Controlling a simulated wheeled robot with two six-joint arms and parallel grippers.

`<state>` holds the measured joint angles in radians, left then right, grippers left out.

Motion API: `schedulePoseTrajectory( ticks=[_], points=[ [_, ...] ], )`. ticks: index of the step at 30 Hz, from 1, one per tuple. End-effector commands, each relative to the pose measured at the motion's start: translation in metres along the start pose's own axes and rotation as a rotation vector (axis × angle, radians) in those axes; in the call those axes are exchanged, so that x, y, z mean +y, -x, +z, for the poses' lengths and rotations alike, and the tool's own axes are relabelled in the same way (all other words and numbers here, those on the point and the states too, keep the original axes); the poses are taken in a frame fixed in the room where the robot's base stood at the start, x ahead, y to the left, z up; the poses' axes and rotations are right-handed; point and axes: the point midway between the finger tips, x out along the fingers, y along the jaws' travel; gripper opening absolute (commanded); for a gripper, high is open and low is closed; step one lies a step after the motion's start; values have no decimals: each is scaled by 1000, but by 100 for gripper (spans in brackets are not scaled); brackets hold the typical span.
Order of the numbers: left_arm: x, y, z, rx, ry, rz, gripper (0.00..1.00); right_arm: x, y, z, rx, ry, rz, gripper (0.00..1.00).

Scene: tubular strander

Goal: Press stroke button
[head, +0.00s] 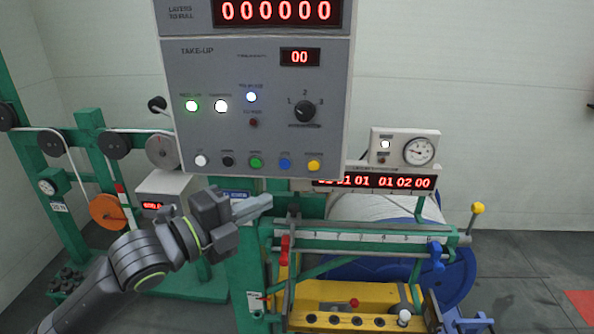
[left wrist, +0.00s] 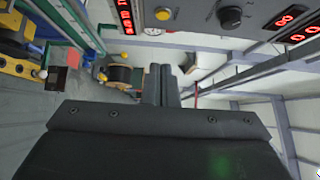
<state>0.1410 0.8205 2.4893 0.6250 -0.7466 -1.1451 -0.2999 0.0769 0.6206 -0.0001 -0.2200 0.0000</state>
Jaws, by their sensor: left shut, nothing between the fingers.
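The grey take-up control panel (head: 230,130) hangs at the upper middle of the head view. Along its bottom edge is a row of buttons: white (head: 201,160), black (head: 228,161), green (head: 256,162), blue (head: 285,164) and yellow (head: 314,166). Their labels are too small to read, so I cannot tell which is the stroke button. My left gripper (head: 268,202) is shut and empty, below the panel and apart from the buttons. Its closed fingers (left wrist: 160,85) also show in the left wrist view, with a yellow button (left wrist: 162,14) beyond them. My right gripper is not in view.
Above the row are lit lamps, a black selector knob (head: 305,111) and red displays. A green rail with a white scale (head: 360,238) lies right of my gripper, with a red lever (head: 285,250) just below it. A gauge box (head: 404,147) stands at right.

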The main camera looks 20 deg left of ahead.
Motion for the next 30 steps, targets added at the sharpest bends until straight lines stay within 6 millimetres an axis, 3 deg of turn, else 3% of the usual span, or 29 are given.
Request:
schedulePoseTrajectory(
  ticks=[14, 30],
  points=[
    [-1, -4, 0, -1, 2, -3, 0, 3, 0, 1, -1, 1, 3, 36],
    [-2, -55, -1, 2, 7, -4, 0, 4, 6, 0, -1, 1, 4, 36]
  ],
)
